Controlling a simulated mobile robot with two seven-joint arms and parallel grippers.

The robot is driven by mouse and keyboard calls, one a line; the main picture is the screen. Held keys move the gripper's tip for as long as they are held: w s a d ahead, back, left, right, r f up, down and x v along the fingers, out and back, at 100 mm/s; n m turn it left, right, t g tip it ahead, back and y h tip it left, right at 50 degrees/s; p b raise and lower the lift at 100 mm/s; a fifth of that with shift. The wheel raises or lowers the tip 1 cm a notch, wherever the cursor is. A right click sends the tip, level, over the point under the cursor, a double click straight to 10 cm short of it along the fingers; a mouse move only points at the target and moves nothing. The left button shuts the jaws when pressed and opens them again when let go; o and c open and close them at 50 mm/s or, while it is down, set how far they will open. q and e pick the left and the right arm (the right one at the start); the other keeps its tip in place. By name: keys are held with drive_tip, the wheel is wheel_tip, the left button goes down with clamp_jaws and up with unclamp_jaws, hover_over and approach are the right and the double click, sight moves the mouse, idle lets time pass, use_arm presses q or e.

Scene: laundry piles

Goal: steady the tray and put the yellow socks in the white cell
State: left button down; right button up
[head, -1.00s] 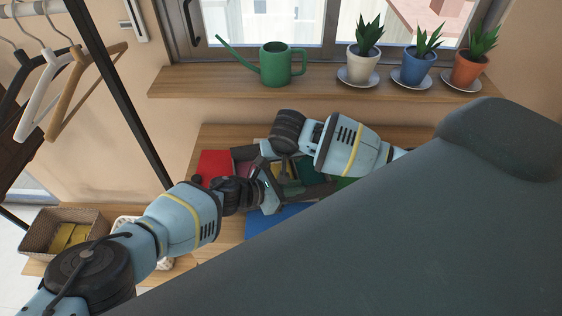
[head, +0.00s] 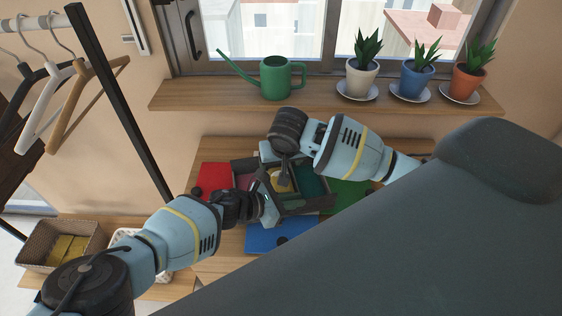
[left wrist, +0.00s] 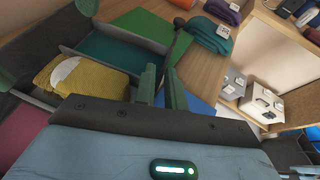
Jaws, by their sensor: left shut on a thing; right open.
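The divided grey tray (head: 308,207) sits on the wooden table with coloured cells. The yellow socks (head: 283,182) lie in a middle cell beside a teal cell (head: 312,181); they also show in the left wrist view (left wrist: 92,82). A white patch (left wrist: 66,70) shows at the socks' edge; I cannot tell whether it is cell floor or part of the bundle. My left gripper (head: 268,196) is shut on the tray's near wall, its fingers upright in the left wrist view (left wrist: 162,88). My right gripper (head: 284,168) is open just above the yellow socks, partly hiding them.
Red (head: 214,178), blue (head: 272,236) and green (head: 347,194) mats surround the tray. A teal rolled bundle (left wrist: 206,36) and white labelled boxes (left wrist: 264,104) lie beyond. A wicker basket (head: 38,235) with yellow things stands left. A watering can (head: 277,78) and potted plants line the sill.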

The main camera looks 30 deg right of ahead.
use_arm(q)
drive_tip(key=shift+s+a+f, duration=0.1)
drive_tip(key=shift+a+f, duration=0.05)
drive_tip(key=shift+f, duration=0.3)
drive_tip(key=c, duration=1.5)
unclamp_jaws()
drive_tip(key=shift+o, duration=0.6)
drive_tip(key=shift+r, duration=0.25)
drive_tip(key=shift+r, duration=0.1)
